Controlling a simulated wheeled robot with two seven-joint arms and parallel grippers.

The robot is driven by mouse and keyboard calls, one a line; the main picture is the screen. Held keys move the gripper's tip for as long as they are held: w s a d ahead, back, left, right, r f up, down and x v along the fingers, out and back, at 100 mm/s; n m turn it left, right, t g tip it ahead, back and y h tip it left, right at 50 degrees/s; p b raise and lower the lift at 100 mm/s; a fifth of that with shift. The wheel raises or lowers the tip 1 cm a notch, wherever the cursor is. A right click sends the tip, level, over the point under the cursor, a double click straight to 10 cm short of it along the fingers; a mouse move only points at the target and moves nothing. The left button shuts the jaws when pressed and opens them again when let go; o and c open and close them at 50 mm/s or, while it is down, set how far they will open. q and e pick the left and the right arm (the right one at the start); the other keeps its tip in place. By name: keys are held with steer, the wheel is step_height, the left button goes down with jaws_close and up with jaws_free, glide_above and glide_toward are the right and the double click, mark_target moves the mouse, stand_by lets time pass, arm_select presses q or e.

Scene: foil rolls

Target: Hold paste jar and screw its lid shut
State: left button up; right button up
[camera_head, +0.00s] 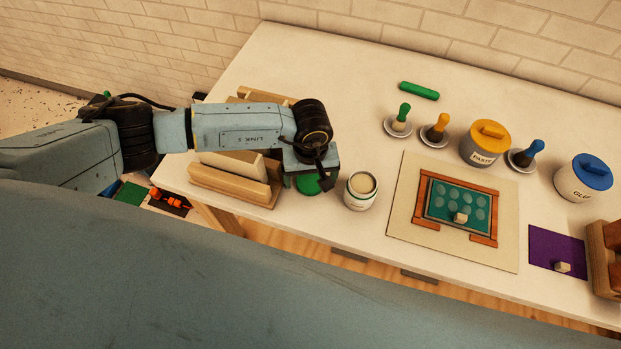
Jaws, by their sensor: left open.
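An open white jar (360,191) with cream-coloured contents stands upright near the table's front edge, its label too small to read. A green round lid (308,185) lies just left of it, partly hidden by my left gripper (312,174). My left gripper points down over the green lid, open; whether its fingers touch the lid cannot be told. Another white jar (481,153), labelled "PASTE", stands farther back with a yellow lid (487,135) on it. My right gripper is not in view.
A wooden rack (236,187) stands left of the lid. A framed green plate (458,206) lies on a beige mat (412,224). Behind it are several knobbed tools on saucers and a blue-lidded jar (581,178). The table (335,80) is clear at the back left.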

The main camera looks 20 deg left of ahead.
mark_target(310, 181)
arm_select(q)
steer(key=shift+c, duration=0.5)
steer(key=c, duration=1)
steer(key=shift+o, duration=0.2)
steer(key=shift+r, duration=0.15)
step_height(310, 181, up, 10)
steer(key=b, duration=0.1)
